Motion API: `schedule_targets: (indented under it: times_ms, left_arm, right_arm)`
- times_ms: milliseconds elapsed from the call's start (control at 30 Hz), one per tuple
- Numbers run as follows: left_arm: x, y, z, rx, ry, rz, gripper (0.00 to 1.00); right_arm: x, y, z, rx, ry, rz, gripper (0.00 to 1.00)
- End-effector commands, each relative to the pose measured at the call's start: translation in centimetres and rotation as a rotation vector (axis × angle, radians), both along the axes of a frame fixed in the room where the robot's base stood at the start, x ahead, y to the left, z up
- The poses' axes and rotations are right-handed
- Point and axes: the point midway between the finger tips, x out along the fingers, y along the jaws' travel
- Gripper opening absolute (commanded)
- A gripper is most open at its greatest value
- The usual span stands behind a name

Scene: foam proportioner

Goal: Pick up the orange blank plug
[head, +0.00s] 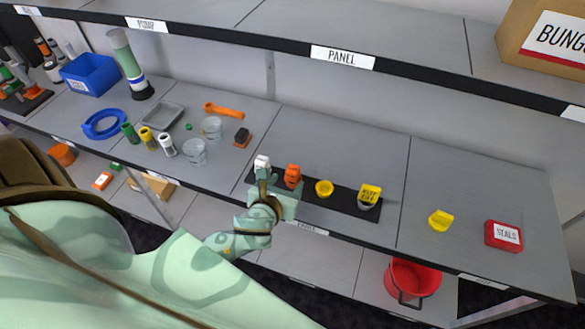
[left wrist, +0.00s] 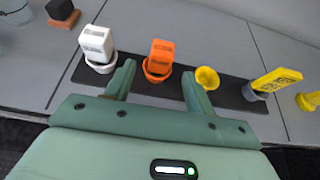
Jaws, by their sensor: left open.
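The orange blank plug (head: 293,172) stands upright in an orange ring-shaped seat on a black strip (head: 338,198) along the shelf's front. In the left wrist view the plug (left wrist: 161,55) stands just beyond the fingertips, between the two fingers' lines. My left gripper (left wrist: 156,82) is open and empty, its fingers apart and not touching the plug. In the head view my left gripper (head: 272,184) is at the front of the strip, just left of and before the plug. My right gripper is not in view.
On the strip, a white plug (left wrist: 97,43) stands left of the orange one; an empty yellow socket (left wrist: 207,77) and a yellow tagged plug (left wrist: 274,82) stand right. Farther right are a loose yellow piece (head: 440,220) and a red seals box (head: 503,235). An upper shelf (head: 290,50) overhangs behind.

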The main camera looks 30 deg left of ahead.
Motion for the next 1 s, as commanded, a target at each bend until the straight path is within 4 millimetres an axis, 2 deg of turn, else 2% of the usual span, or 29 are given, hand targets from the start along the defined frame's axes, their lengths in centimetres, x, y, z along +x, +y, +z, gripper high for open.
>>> schedule_targets:
  times_ms: [100, 267, 533, 833, 867, 1000]
  left_arm:
    - [1.7, 0.4, -1.0, 0.000, 0.000, 0.000, 0.55]
    - [2.8, 0.6, -1.3, -0.003, -0.001, 0.000, 0.55]
    - [6.6, 1.6, -2.6, -0.004, 0.000, 0.001, 0.55]
    - [7.3, 1.7, -2.7, -0.003, -0.001, 0.000, 0.55]
    - [7.3, 1.7, -2.7, -0.003, 0.000, 0.000, 0.49]
    - [7.3, 1.7, -2.7, -0.003, 0.000, 0.000, 0.10]
  right_arm:
    - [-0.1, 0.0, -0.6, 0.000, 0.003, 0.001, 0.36]
    - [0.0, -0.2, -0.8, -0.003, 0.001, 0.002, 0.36]
    - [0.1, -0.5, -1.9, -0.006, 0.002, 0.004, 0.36]
    - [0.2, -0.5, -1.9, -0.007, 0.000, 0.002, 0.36]
    - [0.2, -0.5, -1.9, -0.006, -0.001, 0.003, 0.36]
    - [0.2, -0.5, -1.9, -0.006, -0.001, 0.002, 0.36]
